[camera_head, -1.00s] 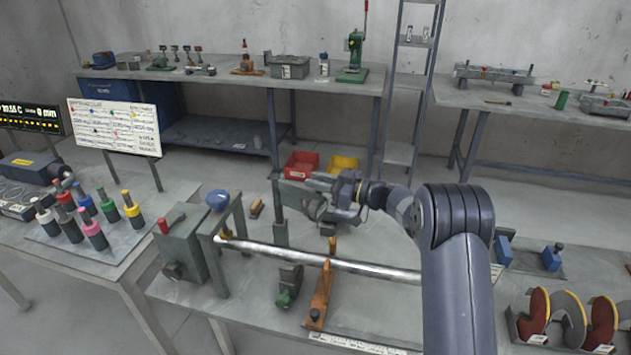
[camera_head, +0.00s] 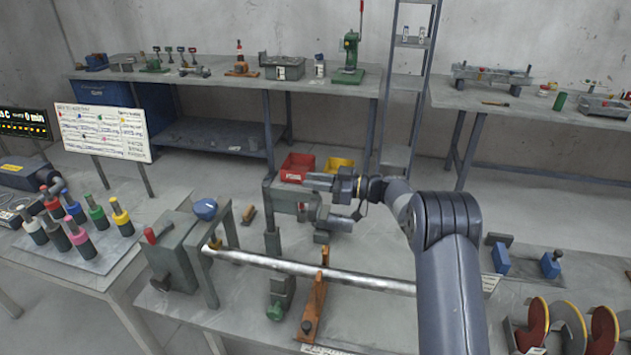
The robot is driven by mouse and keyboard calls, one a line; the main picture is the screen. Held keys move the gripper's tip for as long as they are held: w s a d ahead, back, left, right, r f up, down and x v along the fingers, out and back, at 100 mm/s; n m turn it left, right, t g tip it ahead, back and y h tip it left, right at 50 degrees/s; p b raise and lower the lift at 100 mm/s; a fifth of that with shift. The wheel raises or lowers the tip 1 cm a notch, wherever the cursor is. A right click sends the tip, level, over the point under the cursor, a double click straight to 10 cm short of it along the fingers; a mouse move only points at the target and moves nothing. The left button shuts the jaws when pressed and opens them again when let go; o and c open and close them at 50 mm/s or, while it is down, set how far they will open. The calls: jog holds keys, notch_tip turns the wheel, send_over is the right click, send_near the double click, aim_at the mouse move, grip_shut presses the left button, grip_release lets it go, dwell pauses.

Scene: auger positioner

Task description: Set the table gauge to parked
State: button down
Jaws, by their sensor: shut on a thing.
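The thing I take for the table gauge is a grey-green upright post (camera_head: 272,243) with a grey head (camera_head: 284,192) at its top. It stands behind the long steel rod (camera_head: 320,271), and a green knob-like part (camera_head: 276,308) shows below the rod. My gripper (camera_head: 322,202) reaches in from the right at the head's height. Its fingers are shut on the grey head, one above the other in the picture. The fingers partly hide the head, and the exact contact is hard to see.
The rod runs from a grey box (camera_head: 172,252) with a frame, over an orange stand (camera_head: 314,305). Red (camera_head: 298,167) and yellow (camera_head: 340,164) bins lie behind. Auger-like discs (camera_head: 568,328) stand at the right front. Coloured bottles (camera_head: 75,215) stand on the left table.

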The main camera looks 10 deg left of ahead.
jog(key=shift+w, duration=0.1)
jog(key=c, duration=1.3)
grip_release()
jog(key=shift+o, duration=0.2)
jog(key=d+b, duration=0.3)
jog(key=d, duration=0.7)
jog(key=shift+s+d, duration=0.35)
jog(key=shift+d, duration=0.05)
